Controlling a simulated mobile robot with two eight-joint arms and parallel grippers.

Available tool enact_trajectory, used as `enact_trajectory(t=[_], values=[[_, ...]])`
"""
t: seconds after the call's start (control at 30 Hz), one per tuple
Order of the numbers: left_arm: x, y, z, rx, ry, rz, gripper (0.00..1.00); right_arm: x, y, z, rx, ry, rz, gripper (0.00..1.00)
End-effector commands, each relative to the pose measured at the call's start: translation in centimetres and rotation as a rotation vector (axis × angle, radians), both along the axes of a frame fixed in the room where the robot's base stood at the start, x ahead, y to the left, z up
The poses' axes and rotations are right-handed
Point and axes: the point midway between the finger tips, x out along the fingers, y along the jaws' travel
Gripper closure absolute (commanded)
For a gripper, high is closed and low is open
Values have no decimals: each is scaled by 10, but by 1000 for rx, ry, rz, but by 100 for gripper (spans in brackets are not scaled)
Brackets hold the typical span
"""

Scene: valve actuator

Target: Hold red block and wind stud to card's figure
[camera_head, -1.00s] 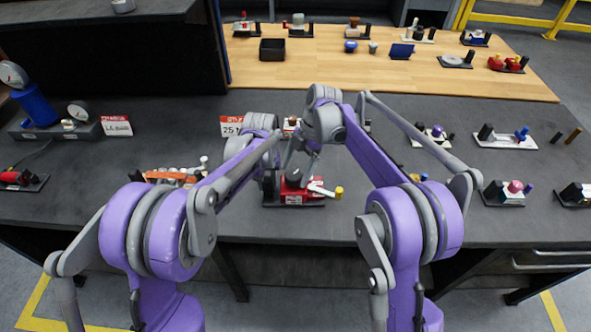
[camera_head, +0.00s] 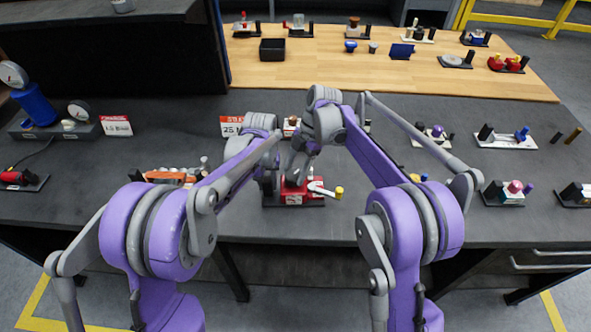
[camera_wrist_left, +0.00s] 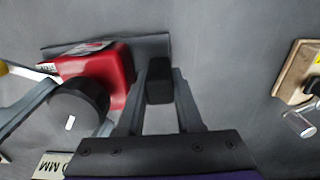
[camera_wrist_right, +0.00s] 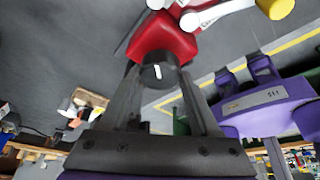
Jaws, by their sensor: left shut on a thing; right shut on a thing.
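The red block (camera_head: 300,197) sits on a dark plate near the table's front edge, partly hidden by my arms. A white arm with a yellow end (camera_head: 339,193) sticks out to its right. In the left wrist view my left gripper (camera_wrist_left: 160,85) is shut on a black post (camera_wrist_left: 160,80) beside the red block (camera_wrist_left: 112,75). In the right wrist view my right gripper (camera_wrist_right: 157,82) is shut on a black knob with a white mark (camera_wrist_right: 157,72), on the red block (camera_wrist_right: 163,38). The card (camera_head: 232,126) behind reads 25 and a partly hidden unit.
A gauge unit with a blue cylinder (camera_head: 35,105) stands at the left with its own card (camera_head: 117,126). An orange fixture (camera_head: 172,176) lies left of the block. Several other fixtures stand at the right and on the wooden table (camera_head: 330,78) behind.

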Motion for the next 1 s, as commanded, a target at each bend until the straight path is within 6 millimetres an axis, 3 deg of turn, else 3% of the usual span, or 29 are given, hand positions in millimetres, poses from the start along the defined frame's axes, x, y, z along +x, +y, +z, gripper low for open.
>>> enact_trajectory(t=[0.37,1.0], values=[[-4,-1,-6,-2,9,0,100,-4,-2,-2,0,4,-210,93],[-3,0,-5,0,7,1,100,-8,-2,-1,2,3,-814,92]])
